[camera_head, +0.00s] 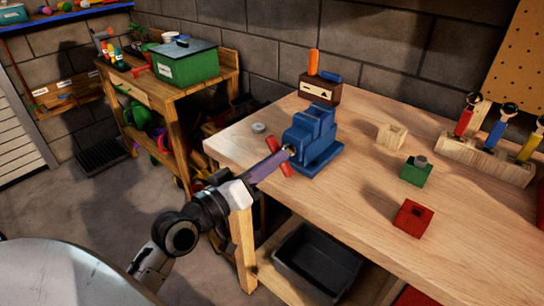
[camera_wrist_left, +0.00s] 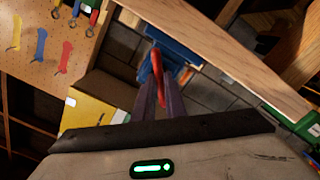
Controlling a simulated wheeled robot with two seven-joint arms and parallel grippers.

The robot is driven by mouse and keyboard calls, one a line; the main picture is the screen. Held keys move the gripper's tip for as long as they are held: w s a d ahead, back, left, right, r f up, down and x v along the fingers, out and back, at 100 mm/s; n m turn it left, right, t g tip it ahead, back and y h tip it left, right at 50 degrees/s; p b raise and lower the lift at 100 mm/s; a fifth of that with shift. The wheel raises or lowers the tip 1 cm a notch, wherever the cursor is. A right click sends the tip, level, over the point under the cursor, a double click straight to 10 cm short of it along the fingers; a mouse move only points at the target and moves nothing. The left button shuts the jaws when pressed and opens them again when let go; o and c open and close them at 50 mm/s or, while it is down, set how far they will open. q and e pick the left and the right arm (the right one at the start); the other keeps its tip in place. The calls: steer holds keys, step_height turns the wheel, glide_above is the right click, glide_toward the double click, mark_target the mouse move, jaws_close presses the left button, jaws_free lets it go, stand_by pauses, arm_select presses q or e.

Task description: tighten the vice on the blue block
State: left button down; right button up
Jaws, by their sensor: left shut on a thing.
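The blue vice (camera_head: 313,138) stands on the left end of the workbench; it also shows in the left wrist view (camera_wrist_left: 180,45). Its red handle bar (camera_head: 285,170) is at the front, tilted, with the lower end nearer me. My left gripper (camera_head: 284,156) reaches in from the lower left and is shut on the handle's middle. In the left wrist view the red handle (camera_wrist_left: 157,66) lies between the fingertips (camera_wrist_left: 158,80). I cannot tell the blue block apart from the blue vice body. My right gripper is out of view.
The workbench (camera_head: 350,185) holds a green block (camera_head: 416,171), a red block (camera_head: 413,218), a pale wooden block (camera_head: 391,136) and a screwdriver rack (camera_head: 485,158). A grey round piece (camera_head: 258,128) lies left of the vice. A black bin (camera_head: 317,262) sits below.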

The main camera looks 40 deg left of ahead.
arm_select(q)
steer(key=shift+m, duration=0.7)
steer(key=c, duration=1.8)
jaws_free()
steer(key=s+b, duration=0.1)
steer(key=s, duration=0.9)
steer(key=shift+s+a+b, duration=0.15)
steer(key=shift+a+b, duration=0.2)
steer(key=shift+a, duration=0.05)
